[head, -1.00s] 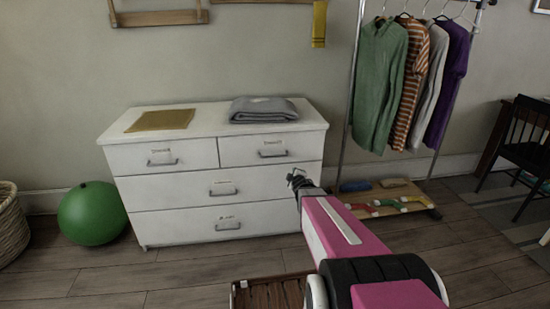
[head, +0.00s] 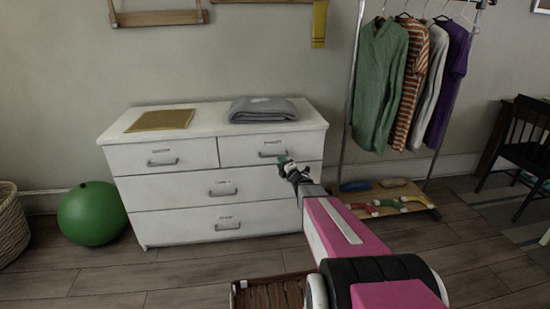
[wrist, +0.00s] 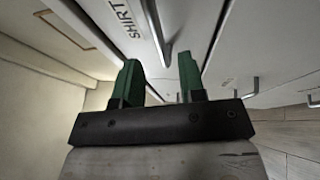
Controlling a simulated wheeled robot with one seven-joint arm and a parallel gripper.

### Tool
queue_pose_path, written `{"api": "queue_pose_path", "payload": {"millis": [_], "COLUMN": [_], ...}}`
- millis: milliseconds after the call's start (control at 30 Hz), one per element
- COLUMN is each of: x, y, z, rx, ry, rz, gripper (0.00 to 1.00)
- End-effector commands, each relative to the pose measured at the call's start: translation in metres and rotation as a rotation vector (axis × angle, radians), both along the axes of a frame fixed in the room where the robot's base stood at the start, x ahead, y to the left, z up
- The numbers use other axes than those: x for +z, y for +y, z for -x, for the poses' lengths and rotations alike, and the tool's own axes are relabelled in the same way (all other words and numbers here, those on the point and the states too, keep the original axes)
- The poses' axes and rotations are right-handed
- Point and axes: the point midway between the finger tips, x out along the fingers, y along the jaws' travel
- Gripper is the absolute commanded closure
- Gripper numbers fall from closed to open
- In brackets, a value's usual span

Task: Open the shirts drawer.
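The white dresser's top right drawer (head: 240,151) looks shut, with a grey bar handle (head: 272,155) under a small label. In the wrist view a label reading SHIRT (wrist: 125,22), its end cut off, sits beside a bar handle (wrist: 156,35). My gripper (head: 283,160) is in front of the right part of this drawer, close to the handle. In the wrist view my gripper (wrist: 160,75) has its two green fingers apart, with nothing held. The handle lies ahead of the gap between them; whether they touch it cannot be told.
A folded grey cloth (head: 262,109) and a tan flat item (head: 161,120) lie on the dresser top. A clothes rack (head: 345,120) stands to the right, a green ball (head: 92,212) to the left. A wooden slatted item (head: 268,294) is on the floor in front.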

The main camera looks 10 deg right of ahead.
Motion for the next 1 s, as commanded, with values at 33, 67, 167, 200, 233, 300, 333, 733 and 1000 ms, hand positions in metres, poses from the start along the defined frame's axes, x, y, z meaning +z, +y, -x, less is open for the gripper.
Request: {"api": "queue_pose_path", "payload": {"millis": [33, 67, 167, 200, 233, 300, 333, 733, 1000], "x": [0.001, 0.002, 0.005, 0.006, 0.007, 0.009, 0.009, 0.01, 0.01], "y": [0.004, 0.007, 0.013, 0.015, 0.017, 0.02, 0.022, 0.024, 0.024], "z": [-0.012, -0.017, -0.033, -0.039, -0.043, -0.05, -0.052, -0.056, -0.056], "rx": [0.002, 0.002, 0.001, 0.0, 0.0, 0.0, 0.0, -0.001, -0.001], "ry": [-0.001, -0.001, -0.001, -0.001, -0.001, 0.0, 0.0, 0.002, 0.002], "rz": [0.0, -0.001, -0.001, -0.001, -0.001, -0.002, -0.002, -0.002, -0.002], "gripper": [0.63, 0.63, 0.63, 0.63, 0.63, 0.63, 0.63, 0.79, 1.0]}}
